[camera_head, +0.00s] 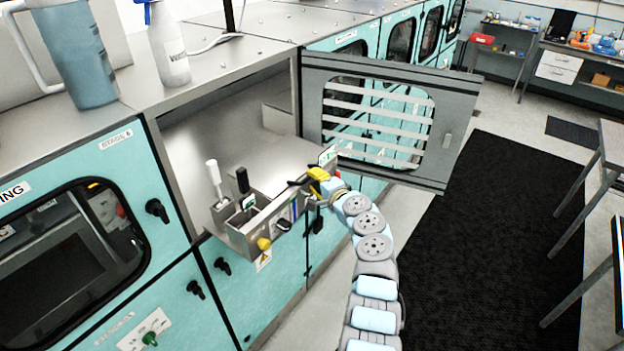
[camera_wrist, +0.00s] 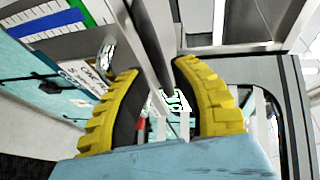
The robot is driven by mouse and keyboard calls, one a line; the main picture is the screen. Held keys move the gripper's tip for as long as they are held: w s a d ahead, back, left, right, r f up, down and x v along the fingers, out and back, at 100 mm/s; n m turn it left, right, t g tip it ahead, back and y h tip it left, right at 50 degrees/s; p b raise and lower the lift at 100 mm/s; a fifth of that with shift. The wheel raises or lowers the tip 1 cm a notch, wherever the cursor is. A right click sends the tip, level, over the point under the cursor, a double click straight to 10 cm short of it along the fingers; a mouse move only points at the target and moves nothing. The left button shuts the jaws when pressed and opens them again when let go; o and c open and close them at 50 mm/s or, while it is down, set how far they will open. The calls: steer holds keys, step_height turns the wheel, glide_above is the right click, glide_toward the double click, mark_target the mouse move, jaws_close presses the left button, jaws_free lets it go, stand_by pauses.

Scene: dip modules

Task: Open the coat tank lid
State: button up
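Small steel tanks (camera_head: 238,222) stand at the front of the open bay. A white upright handle (camera_head: 213,172) and a black upright handle (camera_head: 243,181) rise from them. I cannot tell which part is the coat tank lid. My gripper (camera_head: 318,178) is at the right end of the tank row, by the bay's front edge. In the wrist view, its two yellow ribbed fingers (camera_wrist: 158,68) are apart. A thin grey metal edge (camera_wrist: 150,45) shows between or beyond them; contact cannot be told. A green and white label (camera_wrist: 176,102) shows behind the fingers.
The grey slatted-window door (camera_head: 455,105) stands swung open, close behind my gripper. A blue jug (camera_head: 78,55) and a white bottle (camera_head: 168,45) stand on the cabinet top. A yellow knob (camera_head: 264,244) sticks out at the front. The black floor mat (camera_head: 490,220) is clear.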

steer(key=shift+w+a+f+b, duration=0.1)
steer(key=shift+w+a+b, duration=0.25)
steer(key=shift+w, duration=0.3)
jaws_close()
